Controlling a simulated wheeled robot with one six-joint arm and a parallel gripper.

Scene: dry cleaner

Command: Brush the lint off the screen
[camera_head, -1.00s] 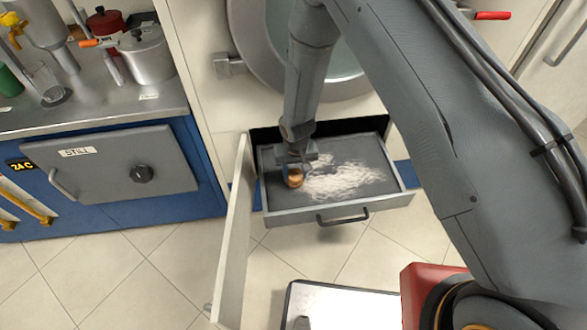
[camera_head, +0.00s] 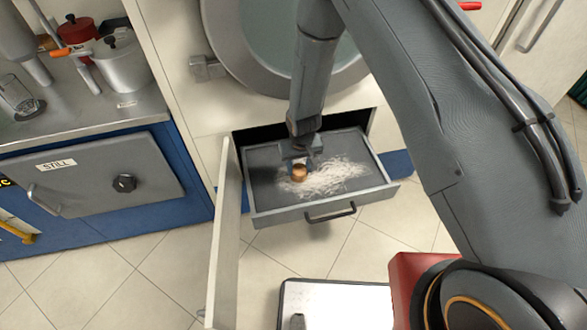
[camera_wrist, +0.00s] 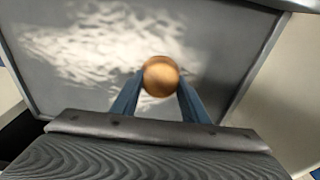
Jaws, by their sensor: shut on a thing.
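The screen (camera_head: 266,158) is a dark flat panel in a pulled-out, grey-framed drawer below the round machine door. White lint (camera_head: 335,177) lies in a fluffy patch over its middle and right; in the wrist view the lint (camera_wrist: 110,45) spreads across the upper left. My gripper (camera_head: 299,165) reaches down over the screen at the lint's left edge. Its blue fingers are shut on a round wooden-topped thing, seemingly the brush (camera_wrist: 161,76). The brush (camera_head: 299,173) also shows in the head view. Its bristles are hidden, so I cannot tell whether they touch the screen.
An open pale hatch door (camera_head: 225,245) stands left of the drawer. A black handle (camera_head: 330,212) is on the drawer front. The round machine door (camera_head: 222,60) is behind my arm. A counter with a silver pot (camera_head: 122,65) stands at left.

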